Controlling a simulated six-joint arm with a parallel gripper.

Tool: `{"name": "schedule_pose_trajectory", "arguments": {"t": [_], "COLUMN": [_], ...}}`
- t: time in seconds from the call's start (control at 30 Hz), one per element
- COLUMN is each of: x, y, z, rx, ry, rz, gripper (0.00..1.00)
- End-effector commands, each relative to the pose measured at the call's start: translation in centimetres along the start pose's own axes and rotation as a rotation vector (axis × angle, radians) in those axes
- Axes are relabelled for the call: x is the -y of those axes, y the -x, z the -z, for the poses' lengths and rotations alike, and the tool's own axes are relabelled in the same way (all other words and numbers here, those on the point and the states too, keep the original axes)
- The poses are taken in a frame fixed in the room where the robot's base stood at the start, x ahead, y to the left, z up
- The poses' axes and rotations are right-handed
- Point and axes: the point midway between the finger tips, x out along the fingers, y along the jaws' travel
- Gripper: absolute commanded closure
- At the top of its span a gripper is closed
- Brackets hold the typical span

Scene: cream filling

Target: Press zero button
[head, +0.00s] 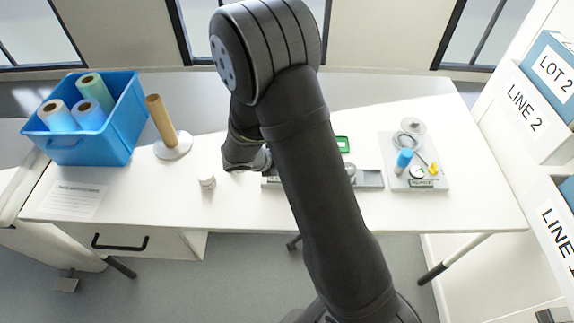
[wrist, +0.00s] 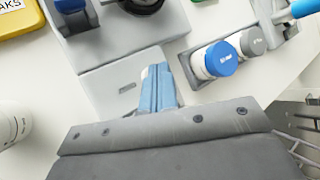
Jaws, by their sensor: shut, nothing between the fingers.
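In the wrist view, my gripper (wrist: 158,85) is shut and empty, with its pale blue fingertips together. The fingertips overlap a light grey device (wrist: 105,100) in the picture; I cannot tell whether they touch it. A small darker grey rectangle (wrist: 127,87) on the device's face lies just left of the fingertips. It may be the zero button, but no label is readable. In the head view, my arm covers much of the table's middle, and my fingertips and the device cannot be made out clearly.
A blue-lidded jar (wrist: 217,60) and a grey-lidded jar (wrist: 252,42) stand in a grey holder right of the fingertips. A white jar (wrist: 12,125) stands at left. The head view shows a blue bin (head: 120,135), a cardboard tube (head: 160,118) and a board (head: 425,183) with small items.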

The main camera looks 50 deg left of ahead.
Motion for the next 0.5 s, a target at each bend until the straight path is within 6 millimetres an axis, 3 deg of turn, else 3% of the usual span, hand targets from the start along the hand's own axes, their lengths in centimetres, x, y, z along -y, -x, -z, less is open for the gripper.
{"name": "schedule_pose_trajectory", "arguments": {"t": [0.5], "x": [0.79], "y": [1.09], "z": [-0.78], "rx": [0.000], "ry": [0.000], "rz": [0.000], "gripper": [1.00]}}
